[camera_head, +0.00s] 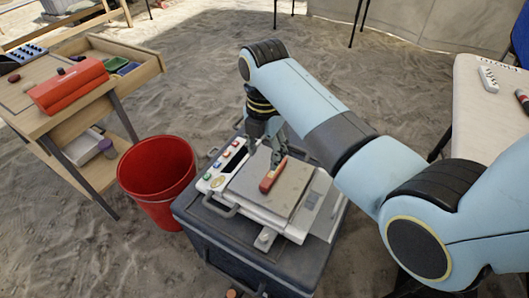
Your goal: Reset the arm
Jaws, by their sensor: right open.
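My right arm reaches in from the right, light blue with dark joints. Its gripper (278,157) points down over the grey plate of a scale-like device (262,190), and it is open. A small orange-red object (272,175) lies on the plate right below the fingertips; I cannot tell whether they touch it. The device has a row of coloured buttons on its left side and sits on a dark grey case (222,240). My left gripper is not in view.
A red bucket (157,178) stands on the sand left of the case. A wooden desk (110,58) at the upper left holds a red toolbox (68,86) and an open drawer. A white table (478,130) at the right bears a power strip (488,79). Open sand lies behind.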

